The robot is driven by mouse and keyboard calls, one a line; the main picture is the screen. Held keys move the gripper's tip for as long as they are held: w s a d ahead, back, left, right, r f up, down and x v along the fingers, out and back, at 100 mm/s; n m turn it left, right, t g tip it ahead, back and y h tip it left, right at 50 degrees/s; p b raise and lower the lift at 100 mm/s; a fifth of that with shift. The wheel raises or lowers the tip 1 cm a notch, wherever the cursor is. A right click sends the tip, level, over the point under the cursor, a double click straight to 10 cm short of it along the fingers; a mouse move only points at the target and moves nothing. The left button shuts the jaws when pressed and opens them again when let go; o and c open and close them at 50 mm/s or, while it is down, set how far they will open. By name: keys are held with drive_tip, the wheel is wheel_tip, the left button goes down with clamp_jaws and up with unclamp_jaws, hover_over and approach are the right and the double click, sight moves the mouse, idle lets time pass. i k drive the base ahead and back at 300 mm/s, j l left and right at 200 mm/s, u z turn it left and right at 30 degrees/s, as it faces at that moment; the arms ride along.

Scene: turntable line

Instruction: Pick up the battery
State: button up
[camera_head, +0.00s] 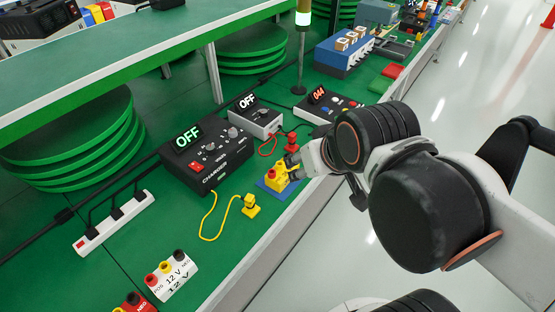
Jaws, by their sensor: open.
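A white block marked "12 V" (173,279), with POS and NEG lettering and red, yellow and dark terminals, lies on the green bench at lower left. A red block (131,304) with a dark knob is partly cut off by the bottom edge. A small yellow block (279,183) with a red top part sits on a blue pad (266,188). It may also be a battery; I cannot tell. My gripper (289,167) is open at the yellow block, its fingers close to the block's right side. Whether they touch it is too small to tell.
A black charger (209,165) and a grey unit (256,121), both reading OFF, stand behind the pad. A yellow plug (250,206) on a cable lies in front. A power strip (114,222) lies at left. A shelf (140,66) overhangs the bench, and a lamp post (301,60) stands behind.

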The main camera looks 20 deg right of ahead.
sight(276, 178)
drive_tip(key=z, duration=0.9)
drive_tip(key=k+j+z, duration=0.25)
drive_tip(key=k+z, duration=0.15)
drive_tip(key=k, duration=0.15)
drive_tip(key=k+j+z, duration=0.1)
drive_tip(key=k+z, duration=0.35)
drive_tip(key=k, duration=0.1)
